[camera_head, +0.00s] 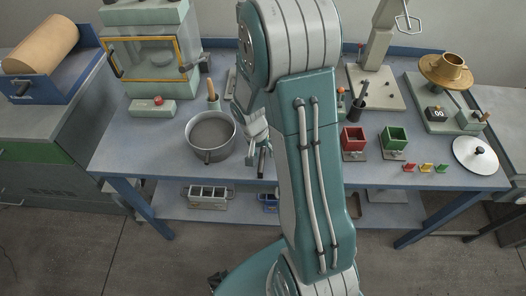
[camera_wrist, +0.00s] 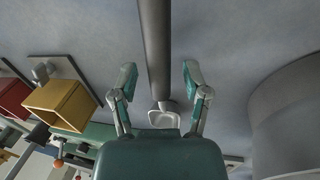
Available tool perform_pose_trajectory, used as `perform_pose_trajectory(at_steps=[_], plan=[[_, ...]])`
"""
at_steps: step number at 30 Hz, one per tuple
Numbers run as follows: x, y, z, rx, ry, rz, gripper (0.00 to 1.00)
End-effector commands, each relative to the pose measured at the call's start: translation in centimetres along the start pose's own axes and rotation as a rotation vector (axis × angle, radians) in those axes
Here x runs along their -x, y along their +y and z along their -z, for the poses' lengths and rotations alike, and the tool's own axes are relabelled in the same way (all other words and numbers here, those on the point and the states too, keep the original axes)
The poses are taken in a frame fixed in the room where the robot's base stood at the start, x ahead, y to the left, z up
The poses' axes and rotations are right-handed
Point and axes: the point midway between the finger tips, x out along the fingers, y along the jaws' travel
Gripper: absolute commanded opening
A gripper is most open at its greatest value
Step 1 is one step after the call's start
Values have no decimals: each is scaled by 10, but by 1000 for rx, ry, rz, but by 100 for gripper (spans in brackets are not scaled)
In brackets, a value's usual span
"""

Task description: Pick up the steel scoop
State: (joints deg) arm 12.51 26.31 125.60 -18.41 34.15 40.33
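The steel scoop (camera_wrist: 165,117) lies on the bench in the wrist view, a small pale bowl with a long dark grey handle (camera_wrist: 154,40) running to the top edge. My gripper (camera_wrist: 160,74) is open, with one finger on each side of the handle and a visible gap on both sides. The palm hides part of the view near the bowl. In the head view my gripper (camera_head: 256,130) is beside the steel pot, partly hidden by my arm. A dark handle end (camera_head: 262,161) shows there near the bench's front edge.
The large steel pot (camera_head: 212,136) stands close left of my gripper; it also shows in the wrist view (camera_wrist: 292,115). A yellow box (camera_wrist: 62,104) and red box (camera_wrist: 12,97) stand on the other side. A green box (camera_head: 394,138) is further right.

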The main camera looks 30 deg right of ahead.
Motion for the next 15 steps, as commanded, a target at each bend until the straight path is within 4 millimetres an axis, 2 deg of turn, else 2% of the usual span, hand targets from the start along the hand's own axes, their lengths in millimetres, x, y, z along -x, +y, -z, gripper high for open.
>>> perform_pose_trajectory(at_steps=[1,3,15], plan=[[0,0,0,0,0,0,25],[0,0,0,1,0,0,0],[0,0,0,1,-1,0,0]])
